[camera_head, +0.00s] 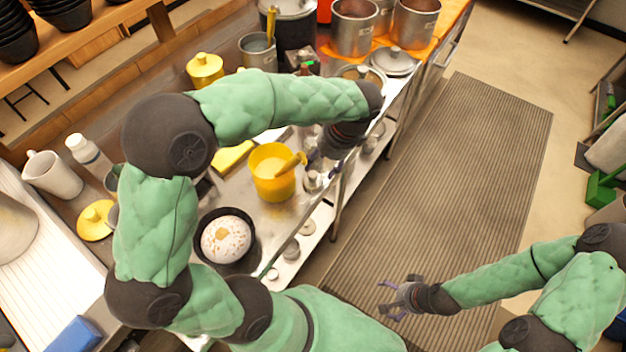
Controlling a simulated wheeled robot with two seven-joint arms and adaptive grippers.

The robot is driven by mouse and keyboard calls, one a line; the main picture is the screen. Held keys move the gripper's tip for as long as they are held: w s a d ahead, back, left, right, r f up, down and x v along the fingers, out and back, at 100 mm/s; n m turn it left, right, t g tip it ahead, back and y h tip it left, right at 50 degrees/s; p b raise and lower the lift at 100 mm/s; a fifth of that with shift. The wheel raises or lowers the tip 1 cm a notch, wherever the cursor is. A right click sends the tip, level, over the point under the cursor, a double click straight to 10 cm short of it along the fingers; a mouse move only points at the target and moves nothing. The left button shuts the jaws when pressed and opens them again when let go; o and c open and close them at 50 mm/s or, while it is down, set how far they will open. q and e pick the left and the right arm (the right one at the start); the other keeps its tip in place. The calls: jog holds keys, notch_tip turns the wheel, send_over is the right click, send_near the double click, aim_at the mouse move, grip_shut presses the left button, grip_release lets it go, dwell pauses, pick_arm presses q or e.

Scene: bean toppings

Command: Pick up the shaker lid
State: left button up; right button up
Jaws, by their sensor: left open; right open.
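My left arm reaches across the counter, and its gripper (318,164) points down by the counter's front edge, to the right of the yellow bucket. Its fingers are small and partly hidden by my wrist, and I see nothing held in them. A small silver round piece (312,182) sits just below these fingers; it may be the shaker lid, but it is too small to be sure. I cannot tell whether the fingers touch it. My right gripper (390,298) is open and empty above the ribbed floor mat, away from the counter.
The yellow bucket (272,183) with a yellow handle stands close to the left gripper. A black bowl (203,262) of white food is nearer. The floor mat (455,170) is clear.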

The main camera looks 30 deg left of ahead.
aim_at(314, 174)
pick_arm(q)
jog(key=shift+s+b+x, duration=0.2)
jog(key=shift+b+x, duration=1.25)
jog(key=shift+x, duration=1.35)
jog(key=shift+a+r, duration=0.15)
jog(key=c, duration=0.8)
